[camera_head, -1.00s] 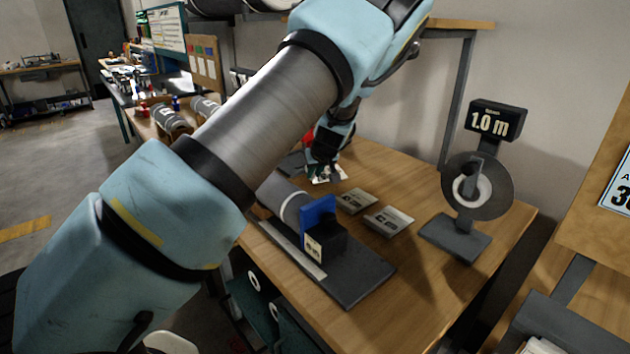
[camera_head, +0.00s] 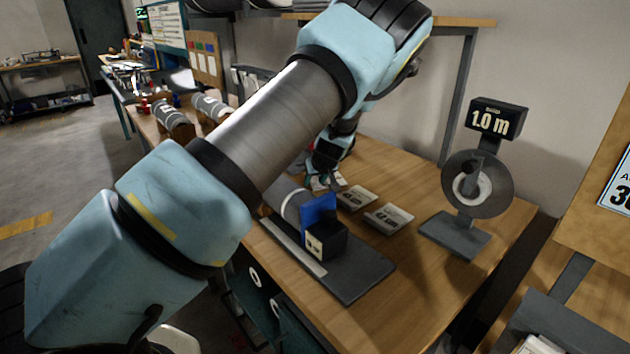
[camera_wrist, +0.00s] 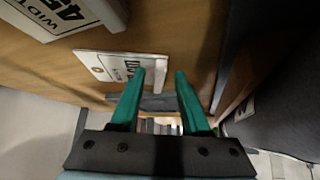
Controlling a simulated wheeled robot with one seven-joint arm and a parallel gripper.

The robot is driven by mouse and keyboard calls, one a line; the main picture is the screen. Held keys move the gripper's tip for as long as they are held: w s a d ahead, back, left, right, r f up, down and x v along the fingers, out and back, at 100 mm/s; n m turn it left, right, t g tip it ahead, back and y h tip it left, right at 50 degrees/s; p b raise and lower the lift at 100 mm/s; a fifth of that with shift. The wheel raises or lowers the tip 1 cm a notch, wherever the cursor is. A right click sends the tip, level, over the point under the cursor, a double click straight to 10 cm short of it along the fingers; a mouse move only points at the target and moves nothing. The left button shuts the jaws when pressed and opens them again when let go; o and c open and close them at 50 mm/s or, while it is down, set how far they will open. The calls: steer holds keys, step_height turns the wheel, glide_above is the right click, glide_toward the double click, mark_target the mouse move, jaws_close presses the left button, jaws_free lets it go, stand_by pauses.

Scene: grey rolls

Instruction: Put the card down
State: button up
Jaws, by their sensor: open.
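Pale printed cards lie on the wooden table. In the head view, one card (camera_head: 317,184) lies partly hidden under my gripper (camera_head: 324,176). Two more cards, the nearer (camera_head: 388,218) and the farther (camera_head: 356,198), lie on the table to the right of my gripper.
A dark base plate (camera_head: 352,282) carries a grey roll (camera_head: 287,200), a blue plate (camera_head: 318,212) and a black block (camera_head: 328,240) near my gripper. A stand with a "1.0 m" display (camera_head: 497,119) stands at right.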

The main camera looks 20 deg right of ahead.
steer(key=shift+r, duration=0.1)
steer(key=d+b+v, duration=0.1)
steer(key=v, duration=1.1)
steer(key=shift+a+b, duration=0.4)
steer(key=shift+a, duration=0.05)
steer(key=shift+r, duration=0.15)
